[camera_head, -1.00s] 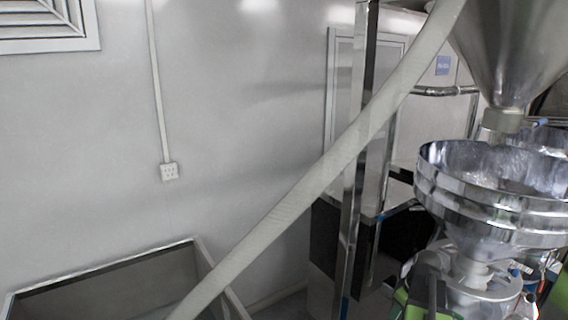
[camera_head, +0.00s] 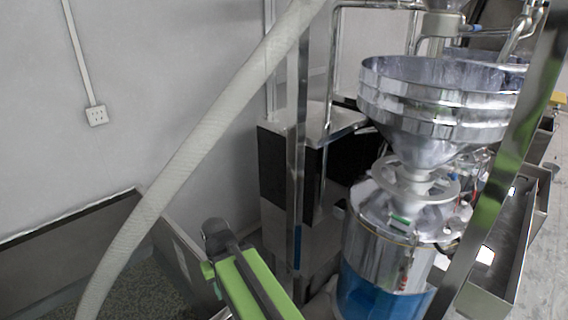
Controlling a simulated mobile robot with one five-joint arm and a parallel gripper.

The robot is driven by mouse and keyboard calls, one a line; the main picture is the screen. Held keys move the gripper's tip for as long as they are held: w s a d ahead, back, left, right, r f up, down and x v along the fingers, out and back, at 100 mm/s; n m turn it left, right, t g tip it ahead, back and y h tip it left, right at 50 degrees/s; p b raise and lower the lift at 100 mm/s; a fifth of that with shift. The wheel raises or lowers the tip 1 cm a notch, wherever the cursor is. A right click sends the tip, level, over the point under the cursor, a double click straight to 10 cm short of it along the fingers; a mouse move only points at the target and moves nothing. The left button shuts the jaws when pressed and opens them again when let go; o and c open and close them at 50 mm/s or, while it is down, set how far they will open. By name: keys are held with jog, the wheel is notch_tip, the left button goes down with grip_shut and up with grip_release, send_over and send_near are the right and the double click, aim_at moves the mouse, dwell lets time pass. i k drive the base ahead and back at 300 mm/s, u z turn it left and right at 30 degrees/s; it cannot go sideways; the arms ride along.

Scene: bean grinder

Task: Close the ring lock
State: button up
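The bean grinder (camera_head: 385,235) stands right of centre, a metal drum with a blue lower part. A wide steel hopper (camera_head: 435,105) sits above it. A pale round collar (camera_head: 412,185) with a neck joins the two. I cannot make out for certain which part is the ring lock, or whether it is open or closed. My green and black arm reaches up from the bottom edge, left of the grinder and apart from it in the picture. My gripper (camera_head: 215,235) appears at its dark far end; its fingers cannot be told apart.
A pale hose (camera_head: 195,150) slants across the left half. A steel post (camera_head: 297,150) and dark cabinet (camera_head: 290,180) stand behind. A slanted metal bar (camera_head: 505,150) crosses in front at right. A long metal trough (camera_head: 505,250) lies at right, a bin (camera_head: 60,240) at lower left.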

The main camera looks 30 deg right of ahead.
aim_at(390, 214)
jog(key=k, duration=1.15)
jog(key=z, duration=0.35)
jog(key=i, duration=1.55)
jog(key=u, duration=0.7)
